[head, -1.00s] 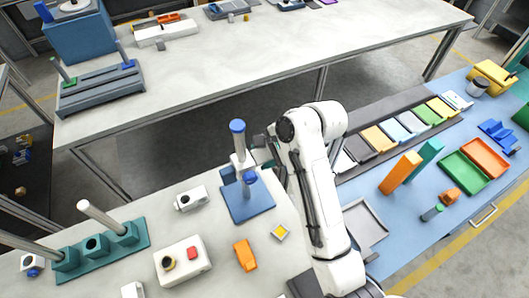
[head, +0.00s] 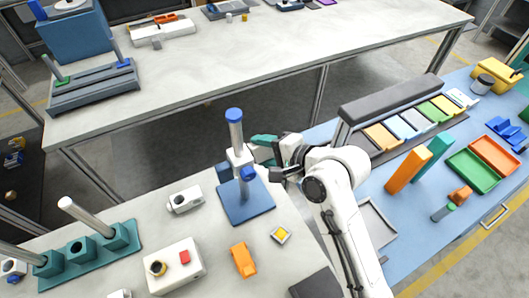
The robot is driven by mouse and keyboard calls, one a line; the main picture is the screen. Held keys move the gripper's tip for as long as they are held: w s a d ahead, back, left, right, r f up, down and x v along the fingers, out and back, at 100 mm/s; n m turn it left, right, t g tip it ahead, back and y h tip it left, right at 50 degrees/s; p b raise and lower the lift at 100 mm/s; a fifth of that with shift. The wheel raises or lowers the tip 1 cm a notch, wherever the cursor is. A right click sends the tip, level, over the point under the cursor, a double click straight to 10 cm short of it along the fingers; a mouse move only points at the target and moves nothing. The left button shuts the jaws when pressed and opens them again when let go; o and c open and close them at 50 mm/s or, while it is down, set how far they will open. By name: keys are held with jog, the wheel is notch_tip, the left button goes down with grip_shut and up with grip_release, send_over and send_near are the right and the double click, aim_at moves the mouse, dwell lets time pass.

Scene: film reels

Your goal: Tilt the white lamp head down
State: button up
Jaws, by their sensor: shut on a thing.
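A lamp-like stand has a blue square base (head: 246,206) on the near pale table. Above it is a white head (head: 239,157) on a post, with a grey cylinder and blue cap (head: 234,115) rising from the top. A blue knob (head: 248,174) sits on its near side. My gripper (head: 258,153), with green fingers, reaches in from the right at the white head's height. It is shut at the head's right side; the exact contact is small and partly hidden by the fingers.
A white camera-like box (head: 186,200) and an orange block (head: 243,260) lie near the base. A teal holder (head: 85,258) with grey rods stands left. The blue table (head: 400,240) at right carries trays and orange and teal uprights. A dark gap separates the far table.

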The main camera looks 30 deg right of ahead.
dwell(0.4)
jog(key=o, duration=1)
jog(key=shift+c, duration=0.2)
jog(key=v, duration=1)
jog(key=shift+s+d+b, duration=0.2)
jog(key=shift+s+b, duration=0.1)
jog(key=shift+b, duration=0.15)
jog(key=shift+r, duration=0.15)
jog(key=s+d+f+n+g+h, duration=0.2)
jog(key=s+f+n+g, duration=0.3)
jog(key=s+f, duration=0.5)
jog(key=s+d+f+n+g+h, duration=0.2)
jog(key=s+f+n+g, duration=0.3)
jog(key=s+f+n, duration=0.4)
jog(key=shift+s+f+n+h, duration=0.4)
jog(key=shift+s+f+h, duration=0.2)
jog(key=shift+h, duration=0.2)
